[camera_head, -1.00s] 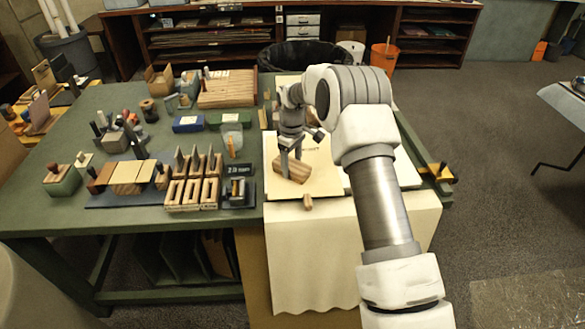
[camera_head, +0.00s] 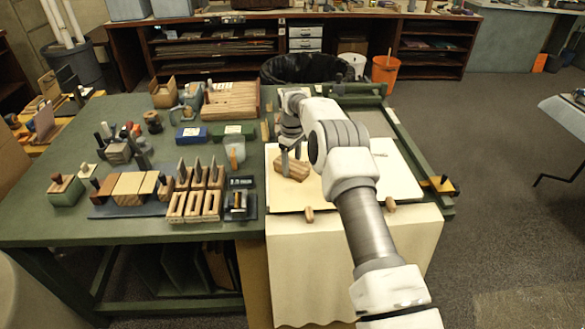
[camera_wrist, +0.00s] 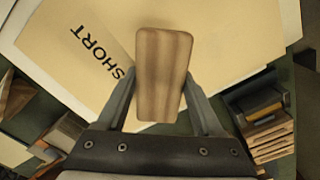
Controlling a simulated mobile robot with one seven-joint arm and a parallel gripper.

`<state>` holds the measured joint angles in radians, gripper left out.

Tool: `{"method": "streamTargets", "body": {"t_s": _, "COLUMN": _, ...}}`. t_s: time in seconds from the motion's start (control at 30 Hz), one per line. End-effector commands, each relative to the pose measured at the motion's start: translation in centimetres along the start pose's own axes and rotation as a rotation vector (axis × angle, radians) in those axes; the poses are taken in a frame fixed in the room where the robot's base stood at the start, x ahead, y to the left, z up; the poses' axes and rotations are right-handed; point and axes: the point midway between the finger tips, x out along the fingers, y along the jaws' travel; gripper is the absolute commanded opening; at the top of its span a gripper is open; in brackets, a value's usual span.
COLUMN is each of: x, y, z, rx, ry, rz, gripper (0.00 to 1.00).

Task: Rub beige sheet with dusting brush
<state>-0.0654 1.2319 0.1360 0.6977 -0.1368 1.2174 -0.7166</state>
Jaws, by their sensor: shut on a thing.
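My gripper (camera_head: 291,153) is shut on a wooden block-like brush (camera_head: 291,168), which also shows in the wrist view (camera_wrist: 163,70) between the two fingers. I take this block to be the dusting brush; its bristles are hidden from view. The beige sheet (camera_head: 285,197) lies flat at the right end of the green table, under the brush. Whether the brush touches the sheet I cannot tell. My arm hides part of the sheet in the head view.
A small wooden piece (camera_head: 309,215) stands at the sheet's front edge, above a hanging cream cloth (camera_head: 340,265). A green rail (camera_head: 415,155) runs along the right.

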Motion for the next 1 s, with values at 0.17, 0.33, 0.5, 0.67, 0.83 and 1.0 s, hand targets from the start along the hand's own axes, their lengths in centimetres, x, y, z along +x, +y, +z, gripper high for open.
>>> {"method": "streamTargets", "body": {"t_s": 0.17, "x": 0.1, "y": 0.6, "z": -0.5, "rx": -0.001, "ry": 0.0, "rz": 0.0, "gripper": 0.24}}
{"method": "streamTargets", "body": {"t_s": 0.33, "x": 0.1, "y": 0.7, "z": -0.6, "rx": -0.001, "ry": -0.001, "rz": 0.0, "gripper": 0.24}}
{"method": "streamTargets", "body": {"t_s": 0.5, "x": 0.1, "y": 0.7, "z": -0.6, "rx": -0.001, "ry": -0.001, "rz": 0.0, "gripper": 0.24}}
{"method": "streamTargets", "body": {"t_s": 0.67, "x": -0.7, "y": 0.7, "z": -0.6, "rx": -0.001, "ry": 0.0, "rz": 0.0, "gripper": 0.24}}
{"method": "streamTargets", "body": {"t_s": 0.83, "x": -2.5, "y": 0.7, "z": -0.6, "rx": -0.001, "ry": 0.0, "rz": 0.001, "gripper": 0.24}}
{"method": "streamTargets", "body": {"t_s": 1.0, "x": -4.3, "y": 0.7, "z": -0.6, "rx": -0.001, "ry": 0.0, "rz": 0.001, "gripper": 0.24}}
